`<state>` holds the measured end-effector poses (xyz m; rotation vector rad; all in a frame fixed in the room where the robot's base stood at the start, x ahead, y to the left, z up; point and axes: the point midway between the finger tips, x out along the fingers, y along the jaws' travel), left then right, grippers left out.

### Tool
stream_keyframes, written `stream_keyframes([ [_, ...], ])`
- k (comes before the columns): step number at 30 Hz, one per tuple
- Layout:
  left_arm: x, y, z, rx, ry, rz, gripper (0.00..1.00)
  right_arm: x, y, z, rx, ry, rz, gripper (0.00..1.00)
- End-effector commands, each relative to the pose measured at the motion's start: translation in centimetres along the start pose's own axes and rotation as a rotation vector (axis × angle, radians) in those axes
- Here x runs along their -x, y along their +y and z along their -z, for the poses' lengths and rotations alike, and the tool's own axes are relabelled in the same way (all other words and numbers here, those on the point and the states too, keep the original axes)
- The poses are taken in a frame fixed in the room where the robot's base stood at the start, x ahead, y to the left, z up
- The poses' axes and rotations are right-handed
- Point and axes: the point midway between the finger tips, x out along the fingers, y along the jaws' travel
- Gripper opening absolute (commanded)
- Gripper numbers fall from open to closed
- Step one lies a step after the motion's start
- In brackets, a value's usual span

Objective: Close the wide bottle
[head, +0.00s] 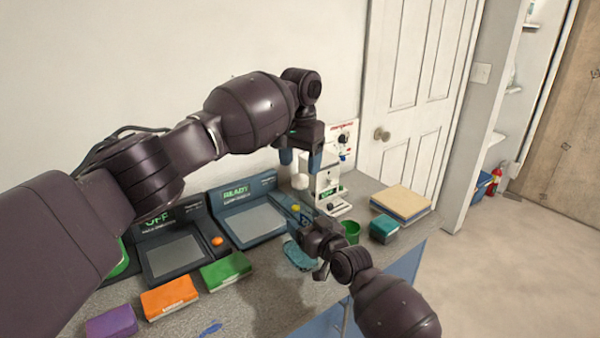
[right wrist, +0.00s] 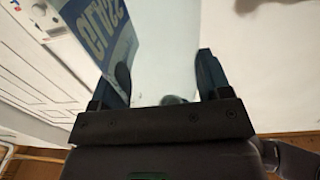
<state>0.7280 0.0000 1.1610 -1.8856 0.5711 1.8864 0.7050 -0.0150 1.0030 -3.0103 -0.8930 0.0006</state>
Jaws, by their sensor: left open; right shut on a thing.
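My left gripper (head: 300,160) is open, its two blue fingers pointing down in front of the white machine at the back of the counter. A small white rounded thing (head: 300,182) shows just below these fingers; I cannot tell whether it is a cap or part of the machine. My right gripper (head: 306,236) is lower and nearer, over the counter's right part. In the right wrist view its fingers (right wrist: 166,80) stand on either side of a pale bluish area, with a small dark rounded shape between them.
Two dark consoles, one marked READY (head: 251,222), line the wall. Orange (head: 170,298) and green (head: 226,271) blocks lie in front.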

Motion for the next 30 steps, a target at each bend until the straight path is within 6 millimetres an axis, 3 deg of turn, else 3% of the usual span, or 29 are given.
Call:
stream_keyframes([
  [6,4.4,0.0,0.0,0.000,0.002,0.000,0.68,0.0,0.0,0.0,0.000,0.000,0.000,0.04],
  [12,7.1,0.0,0.0,0.000,0.000,0.000,0.68,0.0,0.0,0.0,0.000,0.000,0.000,0.04],
  [26,8.2,0.0,0.0,0.000,0.000,0.000,0.68,0.0,0.0,0.0,0.000,0.000,0.000,0.04],
  [27,8.2,0.0,0.0,0.000,0.000,0.000,0.68,0.0,0.0,0.0,0.000,0.000,0.000,0.74],
  [30,8.2,0.0,0.0,0.000,0.000,0.000,0.68,0.0,0.0,0.0,0.000,0.000,0.000,0.89],
])
